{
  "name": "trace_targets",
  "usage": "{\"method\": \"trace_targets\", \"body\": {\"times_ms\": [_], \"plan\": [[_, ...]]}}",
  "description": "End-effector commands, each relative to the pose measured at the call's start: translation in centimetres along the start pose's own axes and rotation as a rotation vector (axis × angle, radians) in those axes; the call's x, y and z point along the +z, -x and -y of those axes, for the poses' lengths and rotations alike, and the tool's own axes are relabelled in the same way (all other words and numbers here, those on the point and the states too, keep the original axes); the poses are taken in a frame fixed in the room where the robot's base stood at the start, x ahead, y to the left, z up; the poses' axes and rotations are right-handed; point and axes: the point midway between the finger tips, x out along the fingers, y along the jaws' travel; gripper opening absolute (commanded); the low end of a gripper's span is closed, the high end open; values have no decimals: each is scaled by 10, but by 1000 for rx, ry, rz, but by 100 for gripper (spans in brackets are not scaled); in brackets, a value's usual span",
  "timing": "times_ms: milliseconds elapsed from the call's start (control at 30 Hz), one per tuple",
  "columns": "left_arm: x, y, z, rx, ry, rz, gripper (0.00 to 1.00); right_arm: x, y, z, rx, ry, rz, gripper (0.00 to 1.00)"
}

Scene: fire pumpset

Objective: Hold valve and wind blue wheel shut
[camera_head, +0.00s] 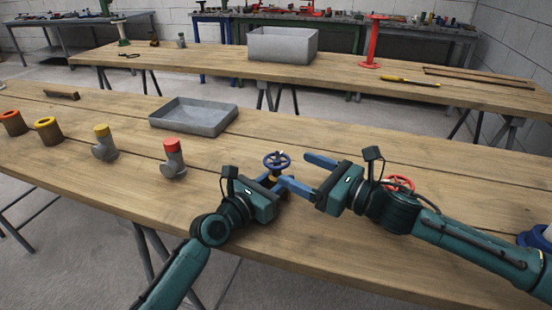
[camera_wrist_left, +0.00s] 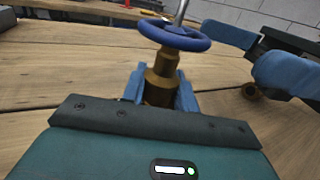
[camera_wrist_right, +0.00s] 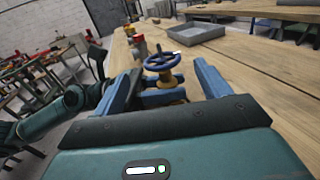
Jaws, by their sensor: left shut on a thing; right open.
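The brass valve with its blue wheel (camera_head: 277,161) stands near the middle of the front bench. My left gripper (camera_wrist_left: 160,90) is shut on the valve's brass body (camera_wrist_left: 158,76), below the blue wheel, which also shows in the left wrist view (camera_wrist_left: 175,35). The lower body is partly hidden by the fingers. My right gripper (camera_head: 308,174) is open and empty, to the right of the valve. In the right wrist view the wheel (camera_wrist_right: 163,62) appears between and beyond the open fingers, apart from them.
A red wheel (camera_head: 400,182) shows partly behind my right arm. Capped grey fittings, one red-topped (camera_head: 173,160) and one yellow-topped (camera_head: 104,143), stand to the left. A grey tray (camera_head: 194,117) lies behind. Bare wood lies between the valve and the tray.

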Motion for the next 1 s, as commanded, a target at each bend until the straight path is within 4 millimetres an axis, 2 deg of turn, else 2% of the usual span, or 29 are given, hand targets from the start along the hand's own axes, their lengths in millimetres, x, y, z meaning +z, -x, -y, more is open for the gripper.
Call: {"method": "trace_targets", "body": {"times_ms": [400,500,867,1000], "plan": [[0,0,0,-1,0,-1,0,-1,-58,1,-7,-5,-4,75],[0,0,0,-1,0,-1,0,-2,-67,2,-7,-7,-5,75],[0,0,0,-1,0,-1,0,-2,-73,2,-8,-4,-5,75],[0,0,0,-1,0,-1,0,-2,-72,2,-8,-5,-5,64]]}}
